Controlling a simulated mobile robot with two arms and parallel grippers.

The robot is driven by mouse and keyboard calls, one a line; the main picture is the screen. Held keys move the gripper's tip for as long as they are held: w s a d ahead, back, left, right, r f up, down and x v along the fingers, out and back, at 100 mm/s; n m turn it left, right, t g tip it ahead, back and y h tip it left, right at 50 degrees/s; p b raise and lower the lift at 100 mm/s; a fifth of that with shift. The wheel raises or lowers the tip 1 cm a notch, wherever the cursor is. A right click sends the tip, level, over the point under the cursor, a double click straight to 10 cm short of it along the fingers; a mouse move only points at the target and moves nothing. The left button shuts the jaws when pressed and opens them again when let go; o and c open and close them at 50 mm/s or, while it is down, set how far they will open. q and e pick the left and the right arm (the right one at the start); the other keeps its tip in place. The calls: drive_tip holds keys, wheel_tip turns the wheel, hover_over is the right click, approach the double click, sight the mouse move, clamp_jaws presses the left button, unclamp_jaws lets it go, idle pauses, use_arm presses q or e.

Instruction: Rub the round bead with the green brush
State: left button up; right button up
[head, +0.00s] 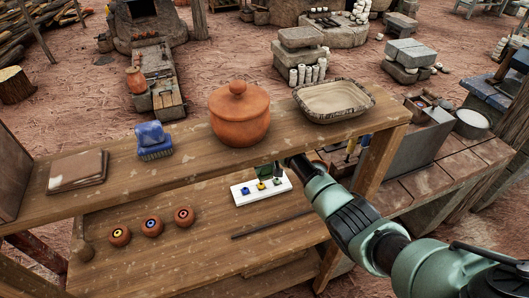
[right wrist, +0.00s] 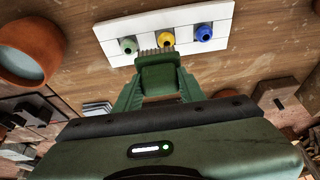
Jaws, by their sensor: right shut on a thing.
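My right gripper (right wrist: 160,92) is shut on the green brush (right wrist: 160,75), with its pale bristles (right wrist: 156,53) pointing to a white tile (right wrist: 108,35). The tile, also in the head view (head: 241,198), lies on the lower board. It bears a green bead (right wrist: 128,45), a yellow bead (right wrist: 167,38) and a blue bead (right wrist: 205,33). The bristle tips are close to the yellow and green beads; I cannot tell whether they touch. Which bead is round is unclear at this size. The upper board partly hides the gripper and brush in the head view. My left gripper is not in view.
A blue brush (head: 155,140), lidded clay pot (head: 239,115), clay tray (head: 333,100) and flat boards (head: 78,170) stand on the upper board. Several small pots, one with a yellow ring (head: 120,236), and a dark rod (head: 272,224) are on the lower board.

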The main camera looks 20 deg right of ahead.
drive_tip(key=r+p, duration=0.1)
drive_tip(key=a+r+p, duration=0.1)
drive_tip(key=r, duration=0.1)
drive_tip(key=shift+s+r, duration=0.1)
drive_tip(key=shift+r, duration=0.05)
drive_tip(key=shift+r+p, duration=0.35)
drive_tip(key=shift+d+r+p, duration=0.2)
drive_tip(key=shift+r+p, duration=0.55)
drive_tip(key=shift+a, duration=0.1)
